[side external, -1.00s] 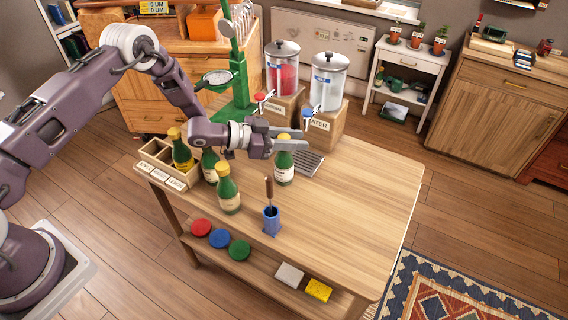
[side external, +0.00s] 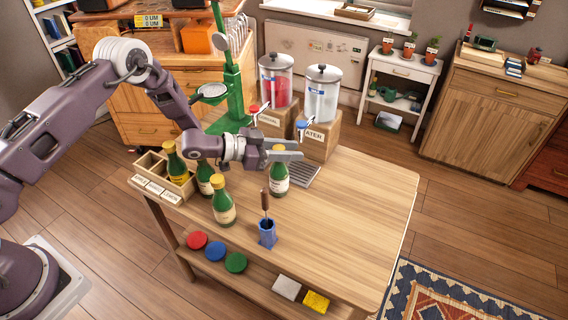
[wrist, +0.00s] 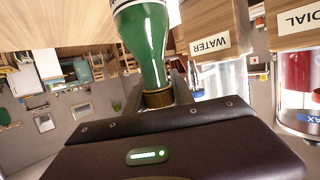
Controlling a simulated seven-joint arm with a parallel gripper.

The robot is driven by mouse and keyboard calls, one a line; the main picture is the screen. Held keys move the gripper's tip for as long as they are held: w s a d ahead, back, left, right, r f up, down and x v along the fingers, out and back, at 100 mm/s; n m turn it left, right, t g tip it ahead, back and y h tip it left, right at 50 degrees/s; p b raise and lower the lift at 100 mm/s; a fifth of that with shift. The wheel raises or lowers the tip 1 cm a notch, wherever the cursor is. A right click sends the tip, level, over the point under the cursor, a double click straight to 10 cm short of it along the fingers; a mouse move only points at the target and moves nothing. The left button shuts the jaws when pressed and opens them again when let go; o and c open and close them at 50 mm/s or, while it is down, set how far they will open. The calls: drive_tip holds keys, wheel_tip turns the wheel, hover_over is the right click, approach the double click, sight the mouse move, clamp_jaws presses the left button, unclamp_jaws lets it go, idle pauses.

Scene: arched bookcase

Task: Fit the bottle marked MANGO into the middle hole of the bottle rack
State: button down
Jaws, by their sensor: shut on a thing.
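A green bottle (side external: 279,178) with a pale label stands upright, apparently on the table, left of the grey drip tray. My gripper (side external: 281,156) is shut on its neck, just below the cap. The wrist view shows the bottle (wrist: 144,45) and its gold cap between the fingers; its label text is not readable. The wooden bottle rack (side external: 148,163) is at the table's left end, with three name labels on its front. A yellow-capped bottle (side external: 176,163) sits in its right part. Two more green bottles (side external: 223,205) (side external: 204,181) stand between rack and gripper.
A blue holder (side external: 267,234) with a brown-handled tool stands near the front edge. The green stand (side external: 232,90) and two drink dispensers (side external: 276,80) (side external: 322,92) rise behind the gripper. The drip tray (side external: 304,175) is beside the held bottle. The table's right side is clear.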

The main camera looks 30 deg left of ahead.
wheel_tip(320, 180, up, 24)
drive_tip(key=s+a+n+t+y, duration=0.15)
drive_tip(key=s+a, duration=0.25)
drive_tip(key=a, duration=0.7)
drive_tip(key=s+a+n+t+y, duration=0.1)
drive_tip(key=s+a+n+y, duration=0.25)
drive_tip(key=a, duration=0.75)
drive_tip(key=s+a+n+t+y, duration=0.15)
drive_tip(key=s+a, duration=0.35)
drive_tip(key=a, duration=0.6)
wheel_tip(320, 180, down, 12)
drive_tip(key=shift+d+r, duration=0.2)
drive_tip(key=shift+r, duration=0.05)
